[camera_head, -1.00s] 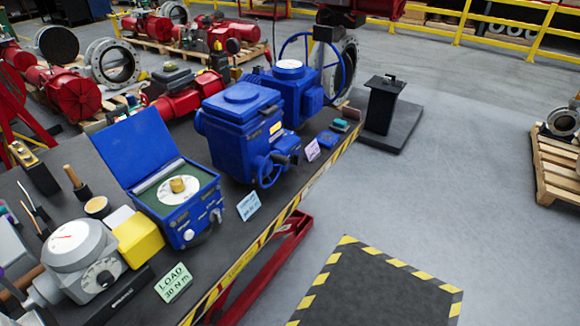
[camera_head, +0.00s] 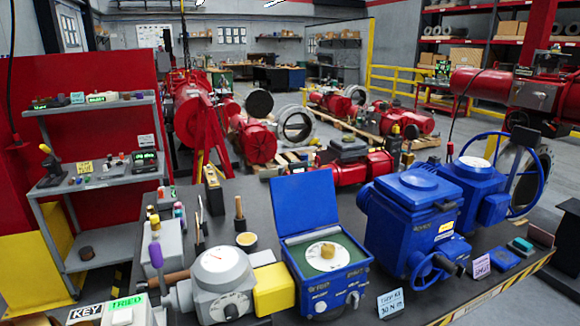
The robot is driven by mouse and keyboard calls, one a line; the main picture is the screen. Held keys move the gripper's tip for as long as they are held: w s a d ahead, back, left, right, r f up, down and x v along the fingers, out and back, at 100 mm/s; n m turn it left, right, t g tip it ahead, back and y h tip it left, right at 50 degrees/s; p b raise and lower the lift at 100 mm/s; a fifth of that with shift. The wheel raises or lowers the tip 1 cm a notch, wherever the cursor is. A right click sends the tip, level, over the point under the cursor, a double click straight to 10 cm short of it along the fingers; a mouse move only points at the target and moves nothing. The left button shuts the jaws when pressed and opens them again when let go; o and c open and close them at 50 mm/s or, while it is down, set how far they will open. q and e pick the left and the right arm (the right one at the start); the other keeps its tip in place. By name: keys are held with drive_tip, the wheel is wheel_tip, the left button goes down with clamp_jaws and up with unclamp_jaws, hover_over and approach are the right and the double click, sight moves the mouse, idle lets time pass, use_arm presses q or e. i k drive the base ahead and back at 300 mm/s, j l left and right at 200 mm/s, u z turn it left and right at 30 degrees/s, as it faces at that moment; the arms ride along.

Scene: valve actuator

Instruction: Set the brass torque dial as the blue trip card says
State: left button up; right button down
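The brass torque dial (camera_head: 327,250) sits on a white round scale inside an open blue box (camera_head: 325,283) on the dark bench. The box's blue lid (camera_head: 304,202) stands raised behind it. A light blue card (camera_head: 390,302) stands at the bench's front edge, right of the box. Its lower line seems to read 30 N m; its upper line is too small to read surely. Neither of my grippers shows in the view.
A grey gauge unit (camera_head: 222,276) and a yellow block (camera_head: 273,287) stand left of the box. A large blue actuator (camera_head: 413,220) with a handwheel stands close on its right. A lilac card (camera_head: 481,264) is farther right. Grey shelving (camera_head: 100,185) stands at the left.

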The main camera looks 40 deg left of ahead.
sight(327, 251)
drive_tip(key=j+u, duration=0.15)
drive_tip(key=u, duration=0.2)
drive_tip(key=i+j+u, duration=0.1)
drive_tip(key=u, duration=0.25)
drive_tip(key=j+u, duration=0.15)
drive_tip(key=u, duration=0.15)
